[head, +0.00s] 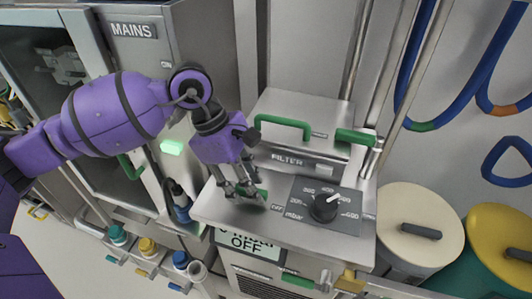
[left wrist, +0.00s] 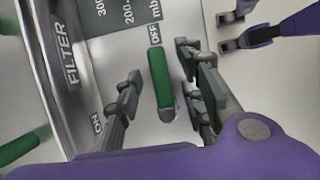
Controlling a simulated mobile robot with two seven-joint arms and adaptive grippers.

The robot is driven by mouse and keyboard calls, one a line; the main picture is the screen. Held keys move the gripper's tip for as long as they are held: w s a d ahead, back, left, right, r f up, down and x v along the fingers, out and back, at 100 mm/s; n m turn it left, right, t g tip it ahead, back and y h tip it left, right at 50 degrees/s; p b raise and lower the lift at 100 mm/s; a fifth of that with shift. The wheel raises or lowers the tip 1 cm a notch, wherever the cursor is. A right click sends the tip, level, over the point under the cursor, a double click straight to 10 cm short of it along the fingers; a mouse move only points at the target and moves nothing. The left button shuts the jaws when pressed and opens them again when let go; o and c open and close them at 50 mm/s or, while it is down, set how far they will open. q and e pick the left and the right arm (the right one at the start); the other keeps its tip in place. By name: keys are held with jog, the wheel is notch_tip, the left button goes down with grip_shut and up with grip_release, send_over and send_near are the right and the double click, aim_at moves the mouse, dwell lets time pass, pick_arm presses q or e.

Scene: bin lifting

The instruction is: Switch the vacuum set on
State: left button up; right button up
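The vacuum set is a steel unit (head: 285,130) with a black pressure knob (head: 325,207) on its sloped panel. A green lever switch (left wrist: 160,80) lies between an OFF mark and an ON mark, with one end by OFF. In the head view the lever is mostly hidden by my fingers. A green-lit display (head: 247,244) below reads OFF. My left gripper (head: 238,190) is open, its fingers (left wrist: 163,90) on either side of the lever, apparently apart from it. Dark fingers with a gap, apparently my right gripper (left wrist: 236,30), show at the wrist view's top right.
Green handles (head: 283,124) stand behind the panel. A MAINS cabinet (head: 135,40) with a glowing green light (head: 171,147) is at left. Lidded bins, one cream (head: 410,240) and one yellow (head: 498,245), stand at right. Blue hoses (head: 440,115) hang on the wall.

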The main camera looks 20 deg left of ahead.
pick_arm(q)
jog(key=shift+d+f, duration=0.25)
jog(key=shift+f, duration=0.3)
